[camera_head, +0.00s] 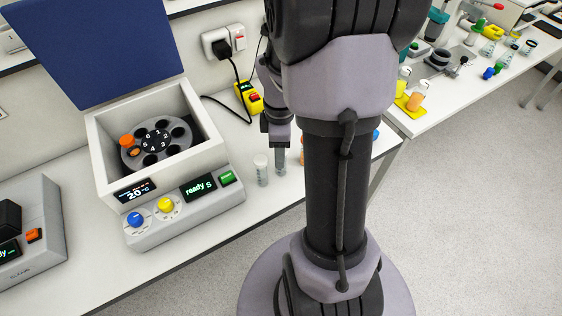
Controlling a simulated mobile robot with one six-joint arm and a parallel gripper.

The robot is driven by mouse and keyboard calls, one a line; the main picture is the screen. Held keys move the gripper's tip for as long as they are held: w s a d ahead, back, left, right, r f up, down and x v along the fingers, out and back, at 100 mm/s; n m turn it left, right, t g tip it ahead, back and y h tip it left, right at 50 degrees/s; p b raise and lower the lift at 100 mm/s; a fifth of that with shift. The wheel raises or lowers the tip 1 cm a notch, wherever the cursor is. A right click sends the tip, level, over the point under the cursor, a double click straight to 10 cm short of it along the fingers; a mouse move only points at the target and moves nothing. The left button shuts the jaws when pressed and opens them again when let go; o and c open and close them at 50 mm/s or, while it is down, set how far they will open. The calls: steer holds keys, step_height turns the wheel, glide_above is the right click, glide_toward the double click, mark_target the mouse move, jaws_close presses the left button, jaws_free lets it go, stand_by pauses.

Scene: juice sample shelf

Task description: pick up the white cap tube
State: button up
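A clear tube with a whitish cap (261,168) stands upright on the white bench, right of the open white machine. A second clear tube (280,162) stands just right of it, directly under my gripper (279,143); its top is hidden, so I cannot tell its cap colour. My gripper points down at this second tube, with its fingers around or just over the tube's top. I see the gripper from the side, so neither the gap between the fingers nor any grasp shows.
The white machine (97,143) has its blue lid (95,50) raised and a round rotor (155,141) with an orange-capped tube inside. A yellow switch box (248,98) and cables lie behind. My arm hides the bench's right part. A grey device (35,262) stands at left.

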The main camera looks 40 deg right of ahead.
step_height(320, 180, down, 4)
steer(key=shift+d+f+b, duration=0.15)
steer(key=shift+f+b, duration=0.05)
steer(key=shift+b, duration=0.7)
steer(key=shift+r, duration=0.15)
steer(key=shift+c, duration=0.4)
jaws_close()
